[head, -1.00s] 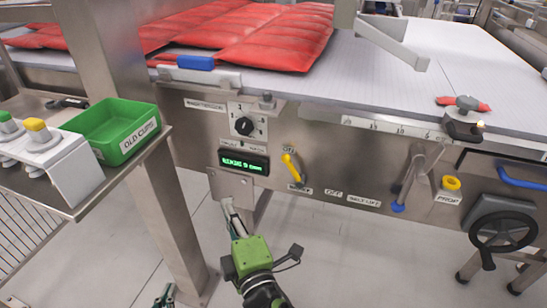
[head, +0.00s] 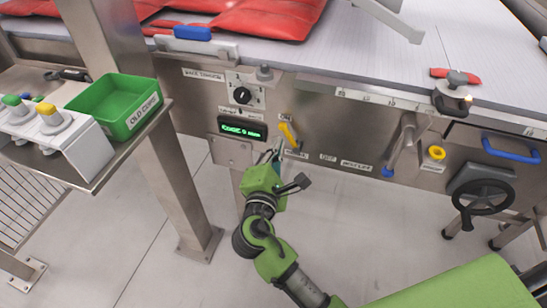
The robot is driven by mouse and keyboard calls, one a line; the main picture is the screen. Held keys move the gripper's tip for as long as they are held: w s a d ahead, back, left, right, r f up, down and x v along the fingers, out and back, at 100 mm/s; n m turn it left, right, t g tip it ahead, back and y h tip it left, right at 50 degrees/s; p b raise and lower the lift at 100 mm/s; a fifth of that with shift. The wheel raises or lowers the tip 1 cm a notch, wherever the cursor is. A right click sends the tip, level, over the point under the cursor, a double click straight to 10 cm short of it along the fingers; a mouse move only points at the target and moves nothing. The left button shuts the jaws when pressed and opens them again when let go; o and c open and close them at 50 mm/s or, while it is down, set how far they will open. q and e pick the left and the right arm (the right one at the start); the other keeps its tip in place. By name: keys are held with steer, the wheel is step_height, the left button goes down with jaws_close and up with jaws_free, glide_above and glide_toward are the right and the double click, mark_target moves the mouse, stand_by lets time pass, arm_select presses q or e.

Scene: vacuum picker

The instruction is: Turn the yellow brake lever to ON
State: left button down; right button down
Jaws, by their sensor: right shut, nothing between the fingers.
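The yellow brake lever (head: 288,134) is on the front steel panel, below the belt. Its free end points up and slightly left, close under the ON label (head: 286,117). The brake label (head: 296,154) is at its lower end and the OFF label (head: 328,158) is to the right. My right gripper (head: 276,152) is shut and empty, just left of and below the lever's lower end. I cannot tell whether the fingertips touch the lever or the panel. My left gripper is not in view.
A green lit display (head: 242,129) and a black knob (head: 242,95) are left of the lever. A blue-tipped handle (head: 388,170), a yellow ring button (head: 436,153) and a black handwheel (head: 484,198) are to the right. A green bin (head: 118,105) stands on the left shelf.

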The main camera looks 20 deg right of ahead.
mark_target(288, 133)
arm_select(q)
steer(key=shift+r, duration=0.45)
arm_select(e)
steer(key=x, duration=0.2)
steer(key=shift+w+d, duration=0.15)
steer(key=shift+w, duration=0.1)
